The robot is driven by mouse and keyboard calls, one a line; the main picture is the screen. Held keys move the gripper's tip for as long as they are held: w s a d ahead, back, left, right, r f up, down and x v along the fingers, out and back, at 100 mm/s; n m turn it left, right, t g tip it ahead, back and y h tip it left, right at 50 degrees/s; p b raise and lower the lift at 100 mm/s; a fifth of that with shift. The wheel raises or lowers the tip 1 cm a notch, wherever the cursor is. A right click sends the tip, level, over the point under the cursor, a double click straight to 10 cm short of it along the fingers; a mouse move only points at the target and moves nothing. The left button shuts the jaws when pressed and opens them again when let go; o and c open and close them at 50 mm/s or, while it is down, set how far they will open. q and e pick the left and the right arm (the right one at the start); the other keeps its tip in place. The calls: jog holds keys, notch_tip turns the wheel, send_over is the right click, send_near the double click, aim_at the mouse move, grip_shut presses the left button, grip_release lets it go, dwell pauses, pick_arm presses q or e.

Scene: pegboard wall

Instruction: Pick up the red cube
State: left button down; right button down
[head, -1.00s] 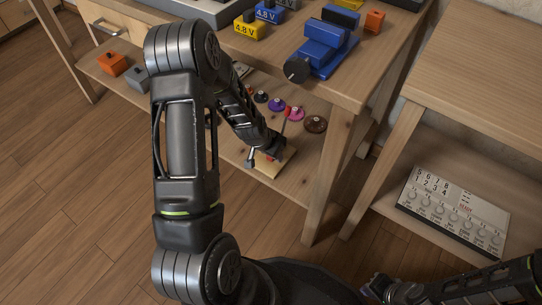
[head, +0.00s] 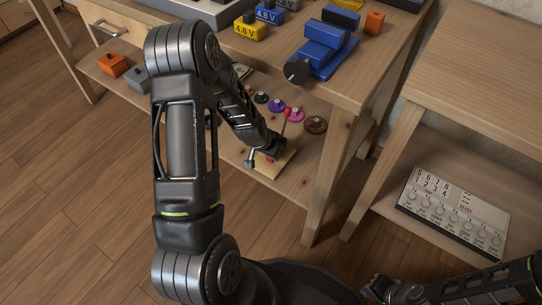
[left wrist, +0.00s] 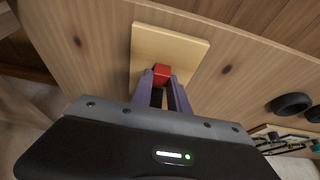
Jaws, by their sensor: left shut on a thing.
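The red cube (left wrist: 162,73) sits between the two fingers of my left gripper (left wrist: 163,84) in the left wrist view. The fingers are shut on it, over a pale wooden board (left wrist: 184,45). In the head view my left gripper (head: 265,157) reaches down to the table's lower shelf, above the same pale board (head: 283,165). Only a small red spot of the cube shows there. I cannot tell whether the cube touches the board. My right gripper (head: 372,290) is low at the bottom of the head view, away from the table, and its jaws are unclear.
Several coloured round pieces (head: 295,115) stand on the lower shelf (head: 299,180) behind the board. A blue vise-like device (head: 322,50) is on the tabletop above. A table leg (head: 330,190) stands right of the board. A white panel with knobs (head: 455,210) lies under the right table.

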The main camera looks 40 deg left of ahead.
pick_arm(q)
jog(key=shift+r, duration=0.1)
jog(key=shift+r+p, duration=0.35)
jog(key=shift+r, duration=0.15)
jog(key=v, duration=0.1)
jog(key=p+v, duration=0.1)
jog(key=shift+w+r+p, duration=0.15)
jog(key=shift+r+p, duration=0.15)
jog(key=shift+r, duration=0.1)
jog(key=s+p, duration=0.2)
jog(key=s, duration=1.5)
jog(key=shift+s+d+f, duration=0.2)
jog(key=shift+s+d, duration=0.05)
jog(key=shift+s, duration=0.05)
